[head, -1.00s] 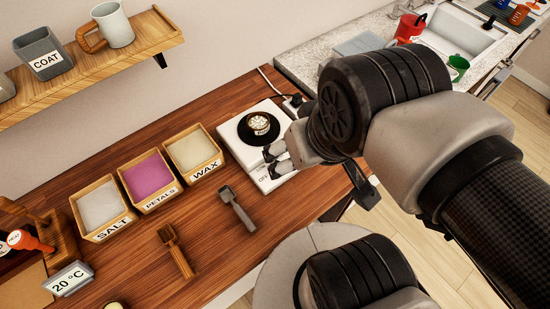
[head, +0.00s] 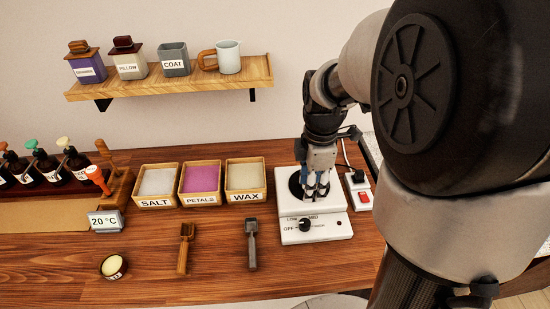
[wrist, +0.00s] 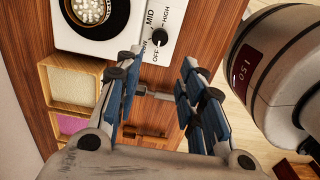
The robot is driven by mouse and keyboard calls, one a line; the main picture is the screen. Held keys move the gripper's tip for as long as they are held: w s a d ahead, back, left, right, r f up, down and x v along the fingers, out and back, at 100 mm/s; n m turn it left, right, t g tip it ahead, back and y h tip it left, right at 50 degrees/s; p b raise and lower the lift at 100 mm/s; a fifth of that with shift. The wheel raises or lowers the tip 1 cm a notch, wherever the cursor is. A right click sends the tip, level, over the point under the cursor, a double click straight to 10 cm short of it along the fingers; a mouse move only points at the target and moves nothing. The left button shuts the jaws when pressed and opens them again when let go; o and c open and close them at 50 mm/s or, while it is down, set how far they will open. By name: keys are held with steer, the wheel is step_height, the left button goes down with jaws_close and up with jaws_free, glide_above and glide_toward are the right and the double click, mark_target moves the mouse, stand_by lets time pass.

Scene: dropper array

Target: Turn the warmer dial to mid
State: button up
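The white warmer (head: 325,232) stands on the wooden counter, with a round dark plate on top. Its black dial (head: 305,225) is on the front face and shows in the wrist view (wrist: 159,37), among the OFF, LOW, MID and HIGH labels. I cannot tell surely which mark the dial points at. My gripper (head: 316,192) points down and covers part of the plate in the head view. In the wrist view my gripper (wrist: 160,62) is open and empty, its fingers parted, with the dial just beyond the gap between the tips. No contact with the dial shows.
A power strip with a red switch (head: 364,197) lies right of the warmer. Boxes of wax (head: 245,196), petals (head: 200,199) and salt (head: 156,201) stand to its left. A dark scoop (head: 252,250) and a wooden scoop (head: 185,250) lie in front of the boxes.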

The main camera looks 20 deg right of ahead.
mark_target(306, 223)
step_height(306, 223, down, 16)
steer(key=b, duration=0.5)
steer(key=shift+f, duration=0.25)
steer(key=c, duration=0.8)
steer(key=shift+o, duration=0.2)
